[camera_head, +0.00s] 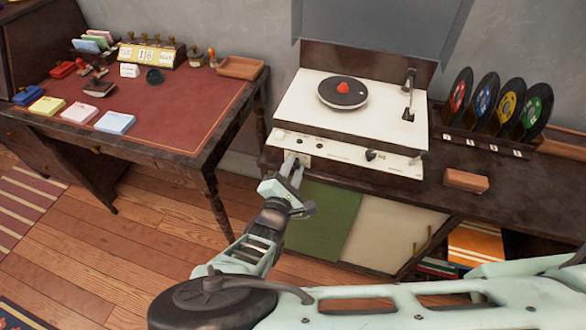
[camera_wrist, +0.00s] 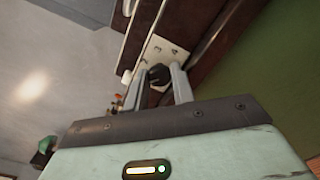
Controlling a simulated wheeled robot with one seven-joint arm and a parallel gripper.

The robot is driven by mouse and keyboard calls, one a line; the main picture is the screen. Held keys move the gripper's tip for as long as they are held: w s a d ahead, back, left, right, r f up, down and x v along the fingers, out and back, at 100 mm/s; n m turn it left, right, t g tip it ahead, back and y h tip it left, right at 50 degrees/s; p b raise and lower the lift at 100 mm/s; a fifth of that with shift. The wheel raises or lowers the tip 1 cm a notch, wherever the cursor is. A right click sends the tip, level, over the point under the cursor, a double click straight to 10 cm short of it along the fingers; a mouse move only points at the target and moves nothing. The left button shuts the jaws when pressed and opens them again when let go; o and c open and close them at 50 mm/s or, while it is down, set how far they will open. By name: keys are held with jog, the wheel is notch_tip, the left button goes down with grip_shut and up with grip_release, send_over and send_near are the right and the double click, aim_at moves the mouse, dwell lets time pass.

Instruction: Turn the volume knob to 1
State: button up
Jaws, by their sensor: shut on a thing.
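The white record player (camera_head: 300,110) stands on a dark cabinet, its lid raised. My gripper (camera_head: 293,163) reaches the left part of its front panel (camera_head: 340,150). In the wrist view, my gripper's two fingers (camera_wrist: 160,78) are closed around a dark knob (camera_wrist: 158,73), one on each side. The knob's pointer and the number it faces cannot be read. In the head view this knob is mostly hidden by the fingers. Another dark knob (camera_head: 371,155) sits further right on the panel.
Small switches (camera_head: 300,136) lie along the panel near my gripper. A turntable (camera_head: 342,92) with a red centre and a tonearm (camera_head: 409,90) are on top. Colored records (camera_head: 509,100) and a brown box (camera_head: 466,181) are at right. A desk (camera_head: 170,120) with stamps stands at left.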

jog(key=o, duration=1)
jog(key=shift+f, duration=0.1)
jog(key=shift+d+f, duration=0.1)
